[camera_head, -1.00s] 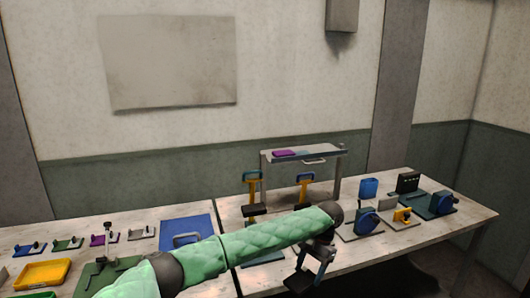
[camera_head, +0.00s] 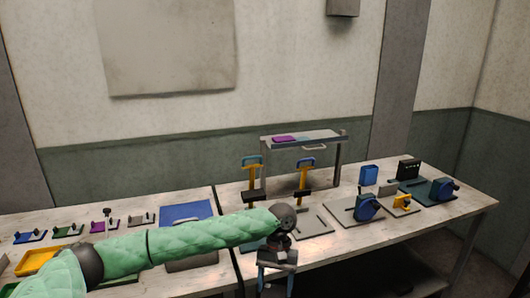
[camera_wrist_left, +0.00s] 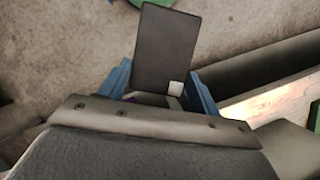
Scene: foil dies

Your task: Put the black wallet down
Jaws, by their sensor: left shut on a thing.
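My left gripper (camera_head: 276,284) hangs in front of the right table's front edge in the head view, its blue fingers pointing down. In the left wrist view, the black wallet (camera_wrist_left: 167,42), a flat dark rectangle with a small pale square at one corner, stands out between the blue fingers (camera_wrist_left: 160,88) of the shut left gripper. The wallet cannot be made out clearly in the head view. My right gripper is not in view.
The left table carries small clamps, a yellow tray (camera_head: 38,260) and a blue mat (camera_head: 186,211). Bare tabletop lies at front right.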

